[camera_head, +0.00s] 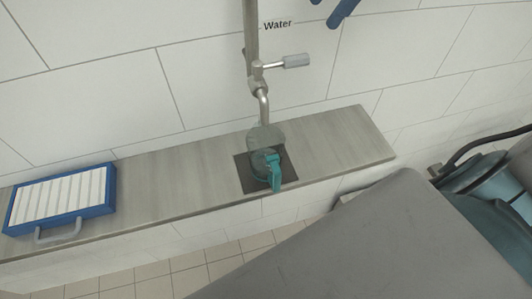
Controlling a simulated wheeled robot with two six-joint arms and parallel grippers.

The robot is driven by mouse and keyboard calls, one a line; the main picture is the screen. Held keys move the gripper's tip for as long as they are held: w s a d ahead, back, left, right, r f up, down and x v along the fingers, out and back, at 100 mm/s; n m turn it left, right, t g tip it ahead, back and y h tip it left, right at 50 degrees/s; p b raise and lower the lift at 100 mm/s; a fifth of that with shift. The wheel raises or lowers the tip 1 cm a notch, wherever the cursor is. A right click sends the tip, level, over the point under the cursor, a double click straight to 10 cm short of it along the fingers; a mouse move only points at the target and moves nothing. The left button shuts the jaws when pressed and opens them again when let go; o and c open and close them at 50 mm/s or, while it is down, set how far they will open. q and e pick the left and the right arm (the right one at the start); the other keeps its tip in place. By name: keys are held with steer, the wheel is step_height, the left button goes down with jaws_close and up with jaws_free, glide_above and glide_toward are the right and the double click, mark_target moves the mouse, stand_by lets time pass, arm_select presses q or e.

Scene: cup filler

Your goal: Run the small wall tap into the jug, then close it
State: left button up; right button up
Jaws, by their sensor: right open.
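The small wall tap (259,82) comes down a grey pipe under the label "Water". Its grey lever (295,61) sticks out to the right, and its spout ends just above the jug. The clear jug (264,138) stands upright under the spout, its teal handle (275,172) towards me. I see no clear stream of water, and cannot tell the level in the jug. My right gripper (328,8) shows only as two blue fingertips at the top edge, open and apart from the lever, above and right of it. My left gripper is not in view.
The jug stands on a dark square (285,177) on a grey wall shelf (335,140). A blue tray (62,212) with white slats and a grey handle lies at the shelf's left. The shelf is bare between tray and jug. Tiled wall stands behind.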

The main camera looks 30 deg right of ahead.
mark_target(281, 64)
stand_by(0.3)
steer(key=shift+w+a+f+n+b, duration=0.25)
steer(key=shift+f+n, duration=1.4)
steer(key=shift+n, duration=4.25)
steer(key=shift+w+a+f+n+b, duration=0.25)
steer(key=shift+f+n, duration=1.35)
steer(key=shift+n, duration=4.3)
steer(key=shift+w+a+f+n+b, duration=0.25)
steer(key=shift+f+n, duration=1.4)
steer(key=shift+n, duration=4.25)
steer(key=shift+d, duration=0.15)
